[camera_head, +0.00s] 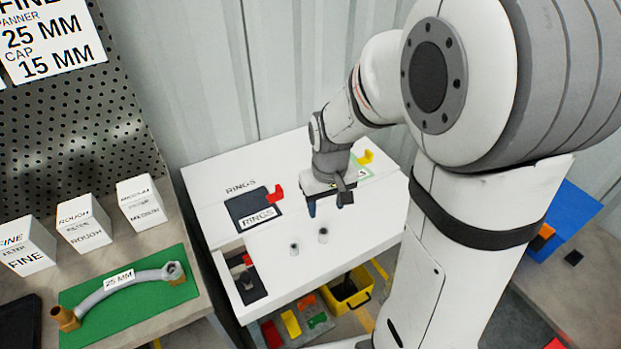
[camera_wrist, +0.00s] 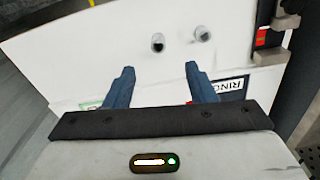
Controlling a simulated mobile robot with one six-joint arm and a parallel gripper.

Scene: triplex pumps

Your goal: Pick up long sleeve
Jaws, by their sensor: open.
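Two small grey sleeves stand on the white bench top (camera_head: 330,262) in front of my gripper. One sleeve (camera_head: 294,249) is on the left and the other sleeve (camera_head: 323,235) is a little to its right and farther back. In the wrist view one sleeve (camera_wrist: 157,43) shows a dark opening, and the other sleeve (camera_wrist: 203,34) is to its right. I cannot tell which is the longer. My gripper (camera_head: 327,204) points down behind them, apart from both. Its two blue fingers are spread and empty; they also show in the wrist view (camera_wrist: 160,70).
A dark RINGS panel (camera_head: 250,208) with a red piece (camera_head: 276,195) lies left of my gripper. An open drawer (camera_head: 247,281) is at the front left. A yellow bin (camera_head: 350,288) stands below the front edge. The bench around the sleeves is clear.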

